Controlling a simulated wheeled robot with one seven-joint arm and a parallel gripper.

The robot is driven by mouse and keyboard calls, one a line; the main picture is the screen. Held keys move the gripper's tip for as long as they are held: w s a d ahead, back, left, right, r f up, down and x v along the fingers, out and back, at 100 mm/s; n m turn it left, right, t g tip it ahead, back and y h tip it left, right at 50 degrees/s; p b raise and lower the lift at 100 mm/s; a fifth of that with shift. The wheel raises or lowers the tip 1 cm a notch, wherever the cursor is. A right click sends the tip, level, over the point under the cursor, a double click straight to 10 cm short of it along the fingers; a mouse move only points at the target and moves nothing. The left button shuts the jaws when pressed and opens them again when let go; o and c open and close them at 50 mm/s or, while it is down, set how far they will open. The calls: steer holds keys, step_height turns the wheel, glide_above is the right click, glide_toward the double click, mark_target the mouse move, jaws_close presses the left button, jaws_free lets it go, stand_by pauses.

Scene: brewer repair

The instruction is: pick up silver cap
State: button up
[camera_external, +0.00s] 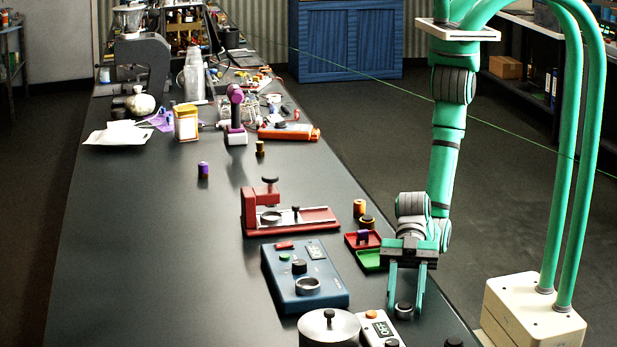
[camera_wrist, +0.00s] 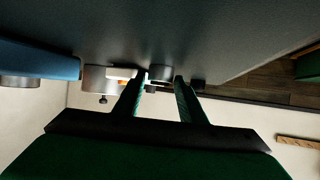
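The silver cap (camera_external: 404,311) is a small round piece with a dark top, standing on the dark bench near its right edge. In the wrist view a small grey cylinder, which looks like this cap (camera_wrist: 161,73), shows between the fingertips. My gripper (camera_external: 406,304) points down with its two green fingers apart, one on each side of the cap. In the wrist view my gripper (camera_wrist: 159,78) shows a small gap between the cap and each finger, so it looks open. The cap's contact with the bench is partly hidden.
A white device with a display (camera_external: 379,330) and a round silver container (camera_external: 329,328) stand close on the left. A blue device (camera_external: 306,277), a green tray (camera_external: 371,260) and a red stand (camera_external: 262,215) are behind. A dark knob (camera_external: 453,342) lies at the front edge.

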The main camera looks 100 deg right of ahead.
steer(key=c, duration=0.6)
steer(key=shift+c, duration=0.2)
steer(key=shift+r, duration=0.1)
